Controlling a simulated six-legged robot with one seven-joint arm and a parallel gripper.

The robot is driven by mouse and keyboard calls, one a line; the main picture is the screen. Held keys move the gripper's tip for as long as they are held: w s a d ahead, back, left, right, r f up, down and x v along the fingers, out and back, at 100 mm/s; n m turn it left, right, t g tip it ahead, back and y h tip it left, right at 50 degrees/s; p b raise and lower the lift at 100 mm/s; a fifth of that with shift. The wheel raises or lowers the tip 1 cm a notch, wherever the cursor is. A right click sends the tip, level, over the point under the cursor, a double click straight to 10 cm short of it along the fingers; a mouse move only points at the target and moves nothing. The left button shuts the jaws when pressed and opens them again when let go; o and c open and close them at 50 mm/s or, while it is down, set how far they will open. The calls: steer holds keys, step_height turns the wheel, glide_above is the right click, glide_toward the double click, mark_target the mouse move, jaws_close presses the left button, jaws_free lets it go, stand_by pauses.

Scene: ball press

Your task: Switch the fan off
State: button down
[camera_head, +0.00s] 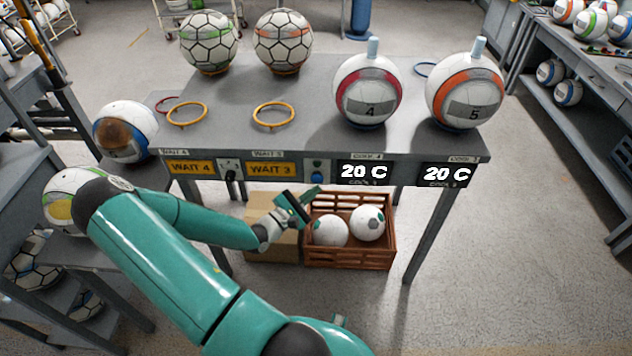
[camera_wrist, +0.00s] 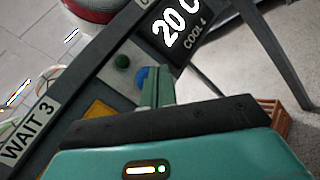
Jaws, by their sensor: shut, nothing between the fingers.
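I see no fan that I can make out in either view. On the table's front edge, a small panel (camera_head: 317,172) with a green button (camera_wrist: 122,61) and a blue button (camera_wrist: 141,76) sits between the WAIT 3 sign and the COOL 4 display. A grey plate with a small black switch (camera_head: 229,170) sits between the WAIT 4 and WAIT 3 signs. My gripper (camera_head: 312,192) is shut and empty, just below and in front of the button panel. In the wrist view its fingers (camera_wrist: 156,88) overlap the blue button's edge; I cannot tell whether they touch it.
On the grey table (camera_head: 230,118), balls 4 (camera_head: 368,90) and 5 (camera_head: 465,90) stand above displays reading 20 C. Two other balls stand behind empty yellow rings (camera_head: 273,115). A brown crate (camera_head: 350,258) with two balls and a cardboard box (camera_head: 268,243) are below.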

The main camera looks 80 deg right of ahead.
steer(key=a, duration=0.2)
steer(key=s+a, duration=0.1)
steer(key=a, duration=0.1)
steer(key=shift+a, duration=0.4)
